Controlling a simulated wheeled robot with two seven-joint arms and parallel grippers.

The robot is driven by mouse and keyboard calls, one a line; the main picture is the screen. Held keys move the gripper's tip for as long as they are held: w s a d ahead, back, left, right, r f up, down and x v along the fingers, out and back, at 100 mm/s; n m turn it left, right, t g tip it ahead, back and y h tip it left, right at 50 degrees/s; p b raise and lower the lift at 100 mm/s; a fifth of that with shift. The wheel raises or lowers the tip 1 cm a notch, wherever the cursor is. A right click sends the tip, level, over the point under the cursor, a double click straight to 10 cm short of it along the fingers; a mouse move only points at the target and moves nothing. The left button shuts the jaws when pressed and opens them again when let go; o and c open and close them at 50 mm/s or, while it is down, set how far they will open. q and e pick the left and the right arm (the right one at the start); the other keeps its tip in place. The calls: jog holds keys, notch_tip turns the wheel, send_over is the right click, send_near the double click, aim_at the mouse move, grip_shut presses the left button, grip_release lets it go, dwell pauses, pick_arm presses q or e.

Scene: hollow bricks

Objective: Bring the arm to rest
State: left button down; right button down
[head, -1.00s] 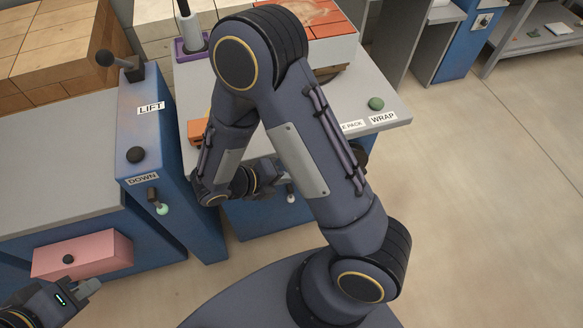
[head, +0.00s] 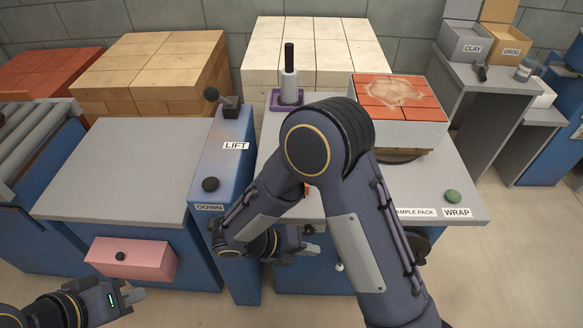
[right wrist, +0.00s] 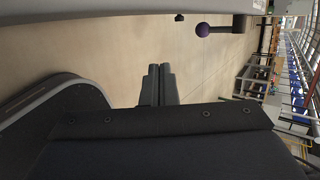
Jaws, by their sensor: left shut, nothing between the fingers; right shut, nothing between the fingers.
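My right arm crosses the middle of the head view, its elbow bent high in front of the workbench. My right gripper (head: 312,243) is in front of the bench's front edge, empty and apparently clear of it. In the right wrist view its two fingers (right wrist: 159,72) lie together over bare floor. My left gripper (head: 138,295) is at the lower left of the head view, shut and empty, below the pink drawer front (head: 133,259). My right arm hides part of the bench top.
The bench (head: 464,207) holds a brick-topped block (head: 420,135), a bottle-like tool in a purple tray (head: 275,98) and a green button (head: 453,196). A blue LIFT/DOWN post (head: 213,165) stands left of my right arm. Brick stacks (head: 150,75) stand behind. Floor is open at right.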

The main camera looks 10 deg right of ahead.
jog(key=s+d+r+m+t+y+p, duration=0.2)
jog(key=s+d+r+m+y+p, duration=0.1)
jog(key=r+m, duration=0.6)
jog(key=s+d+r+m+t+y+p, duration=0.1)
jog(key=s+r+m+y+p, duration=0.3)
jog(key=r+m, duration=0.5)
jog(key=s+d+r+m+t+y+p, duration=0.2)
jog(key=r+m+y, duration=0.5)
jog(key=m, duration=1.1)
notch_tip(320, 180, up, 2)
jog(key=s+d+p, duration=0.1)
jog(key=s+d, duration=0.1)
jog(key=shift+d+r+t, duration=0.15)
jog(key=shift+d+t, duration=0.15)
